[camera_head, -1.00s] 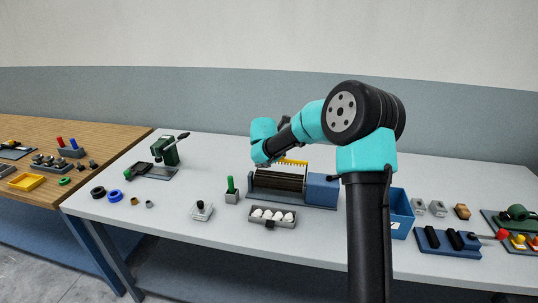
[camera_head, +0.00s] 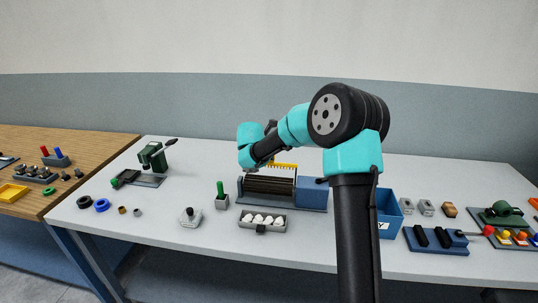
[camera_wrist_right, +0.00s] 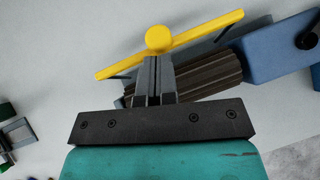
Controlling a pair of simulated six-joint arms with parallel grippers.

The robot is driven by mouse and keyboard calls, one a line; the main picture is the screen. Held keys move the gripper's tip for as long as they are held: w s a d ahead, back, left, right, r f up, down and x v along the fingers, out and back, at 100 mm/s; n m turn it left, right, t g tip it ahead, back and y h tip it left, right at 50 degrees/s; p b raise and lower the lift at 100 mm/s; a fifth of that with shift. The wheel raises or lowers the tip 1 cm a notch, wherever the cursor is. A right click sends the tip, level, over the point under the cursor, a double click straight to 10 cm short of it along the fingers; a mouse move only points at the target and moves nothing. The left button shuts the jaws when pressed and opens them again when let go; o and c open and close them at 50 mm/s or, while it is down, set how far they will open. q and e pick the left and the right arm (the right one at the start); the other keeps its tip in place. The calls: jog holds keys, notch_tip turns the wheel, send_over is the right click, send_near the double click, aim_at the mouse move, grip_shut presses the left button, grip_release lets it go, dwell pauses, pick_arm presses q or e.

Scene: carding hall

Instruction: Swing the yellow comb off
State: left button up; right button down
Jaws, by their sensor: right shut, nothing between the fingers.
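The yellow comb (camera_head: 284,166) lies along the back of a dark ribbed roller (camera_head: 268,186) with a blue housing (camera_head: 312,193), in the middle of the white table. In the right wrist view the comb is a long yellow bar (camera_wrist_right: 205,32) slanting up to the right, with a round yellow knob (camera_wrist_right: 158,38) near its middle. My right gripper (camera_wrist_right: 158,62) is shut and empty, its tips just below the knob in that view; I cannot tell whether they touch it. In the head view my right arm hides these fingers. My left gripper is not in view.
A grey tray of white pieces (camera_head: 281,228) lies in front of the roller, and a green-handled block (camera_head: 221,200) stands left of it. A blue bin (camera_head: 388,229) is right. A green clamp-like device (camera_head: 152,157) stands back left.

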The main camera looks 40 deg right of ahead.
jog(key=a, duration=0.1)
jog(key=s, duration=0.1)
jog(key=a, duration=0.1)
jog(key=shift+s+a+r, duration=0.15)
jog(key=shift+a+r, duration=0.1)
jog(key=shift+a, duration=0.05)
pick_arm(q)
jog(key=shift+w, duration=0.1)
pick_arm(e)
jog(key=v, duration=1)
jog(key=shift+d+r, duration=0.25)
jog(key=shift+d, duration=0.05)
jog(key=shift+w, duration=0.25)
